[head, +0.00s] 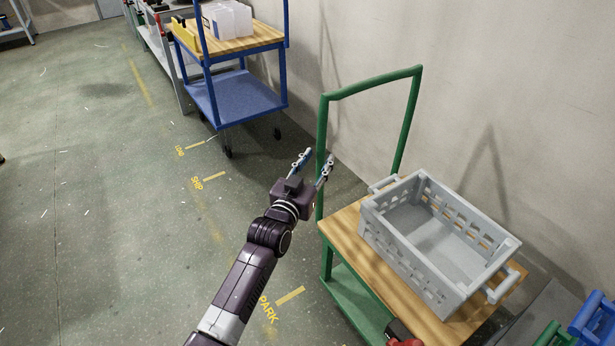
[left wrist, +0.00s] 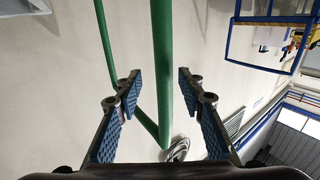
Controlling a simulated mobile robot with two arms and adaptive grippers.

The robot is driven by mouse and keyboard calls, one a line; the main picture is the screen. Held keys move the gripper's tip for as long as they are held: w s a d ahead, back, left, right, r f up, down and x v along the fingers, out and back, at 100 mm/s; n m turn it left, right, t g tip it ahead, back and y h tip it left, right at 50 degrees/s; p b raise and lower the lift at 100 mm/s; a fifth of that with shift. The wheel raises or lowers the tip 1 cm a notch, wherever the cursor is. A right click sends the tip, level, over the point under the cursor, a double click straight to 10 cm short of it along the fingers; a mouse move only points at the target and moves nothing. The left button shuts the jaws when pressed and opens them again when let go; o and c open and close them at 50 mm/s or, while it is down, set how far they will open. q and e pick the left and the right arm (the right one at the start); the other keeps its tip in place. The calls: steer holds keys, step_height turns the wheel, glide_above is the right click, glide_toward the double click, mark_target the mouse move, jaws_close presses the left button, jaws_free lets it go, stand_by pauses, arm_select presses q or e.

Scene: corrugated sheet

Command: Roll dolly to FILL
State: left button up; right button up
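The dolly is a green-framed cart with a wooden top (head: 345,232) and a tall green handle (head: 375,86). A grey slotted crate (head: 385,245) stands on the top and looks empty. My left gripper (head: 314,162) is open at the handle's near left post. In the left wrist view, the green post (left wrist: 162,70) runs between the spread blue-padded fingers (left wrist: 160,95), without visible contact. I cannot tell how deep between them it lies. My right gripper is not in view. No FILL marking is readable.
Yellow floor markings read PARK (head: 268,309) and SHIP (head: 197,184); a farther one (head: 180,150) is too small to read. A blue cart (head: 238,98) with white boxes stands along the wall (head: 470,60). Blue and green items (head: 595,320) lie at lower right. Floor (head: 110,220) at left is clear.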

arm_select(q)
steer(key=v, duration=0.7)
steer(key=shift+s, duration=0.4)
steer(key=shift+a, duration=0.1)
